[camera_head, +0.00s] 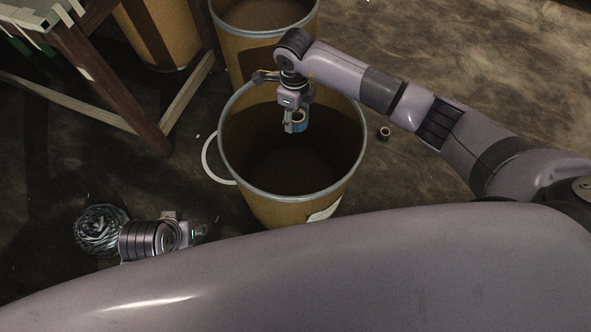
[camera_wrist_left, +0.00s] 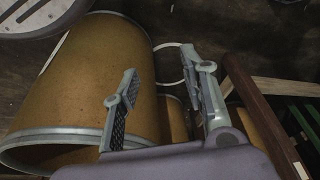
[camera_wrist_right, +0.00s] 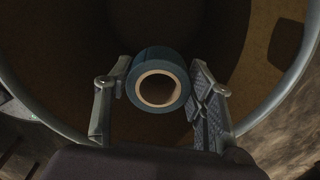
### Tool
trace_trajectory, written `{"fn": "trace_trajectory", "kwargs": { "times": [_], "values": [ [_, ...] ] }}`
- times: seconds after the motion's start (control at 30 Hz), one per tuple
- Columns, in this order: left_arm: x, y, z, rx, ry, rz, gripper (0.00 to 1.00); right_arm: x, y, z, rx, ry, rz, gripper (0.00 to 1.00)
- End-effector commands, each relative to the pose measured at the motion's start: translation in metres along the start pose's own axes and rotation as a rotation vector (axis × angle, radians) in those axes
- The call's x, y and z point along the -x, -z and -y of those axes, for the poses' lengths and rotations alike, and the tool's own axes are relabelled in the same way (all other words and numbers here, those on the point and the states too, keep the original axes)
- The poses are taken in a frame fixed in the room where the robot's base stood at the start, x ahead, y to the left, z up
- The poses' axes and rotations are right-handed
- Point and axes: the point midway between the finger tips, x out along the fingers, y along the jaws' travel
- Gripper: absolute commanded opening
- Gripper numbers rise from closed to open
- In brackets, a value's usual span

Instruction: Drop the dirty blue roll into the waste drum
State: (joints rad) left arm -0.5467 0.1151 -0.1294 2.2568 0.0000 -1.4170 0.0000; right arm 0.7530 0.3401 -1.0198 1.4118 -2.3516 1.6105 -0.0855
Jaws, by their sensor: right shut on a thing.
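The blue roll (camera_wrist_right: 159,80) has a tan core and is held between the fingers of my right gripper (camera_wrist_right: 157,105). In the head view the roll (camera_head: 298,121) hangs under my right gripper (camera_head: 296,124), over the mouth of the waste drum (camera_head: 252,190). The drum is tan with a grey metal rim and a dark inside. In the right wrist view the drum's rim (camera_wrist_right: 297,75) curves around the roll. My left gripper (camera_head: 200,231) is low at the left front of the drum. In the left wrist view its fingers (camera_wrist_left: 165,98) are apart with nothing between them.
More tan drums (camera_head: 262,50) stand behind the waste drum. A wooden table (camera_head: 118,85) is at the upper left. A small dark roll (camera_head: 384,132) lies on the floor right of the drum. A white ring (camera_head: 209,165) leans at its left. The floor at the upper right is mostly clear.

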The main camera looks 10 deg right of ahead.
Motion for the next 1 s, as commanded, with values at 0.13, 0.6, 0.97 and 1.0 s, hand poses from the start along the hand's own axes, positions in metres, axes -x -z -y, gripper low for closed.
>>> {"fn": "trace_trajectory", "kwargs": {
  "times": [0.13, 0.6, 0.97, 1.0],
  "values": [
    [0.012, 0.001, 0.001, 0.001, 0.002, -0.008, 0.40, -0.006, 0.000, 0.000, 0.000, 0.000, 0.000, 0.23],
    [0.021, 0.002, 0.001, 0.001, 0.002, -0.011, 0.40, -0.007, 0.000, 0.000, 0.001, -0.001, 0.000, 0.52],
    [0.021, 0.002, 0.001, 0.002, 0.003, -0.011, 0.40, -0.007, 0.000, 0.000, 0.000, 0.000, 0.000, 0.73],
    [0.021, 0.002, 0.001, 0.002, 0.003, -0.011, 0.40, -0.007, 0.000, 0.000, 0.001, 0.000, 0.000, 0.73]
  ]
}}
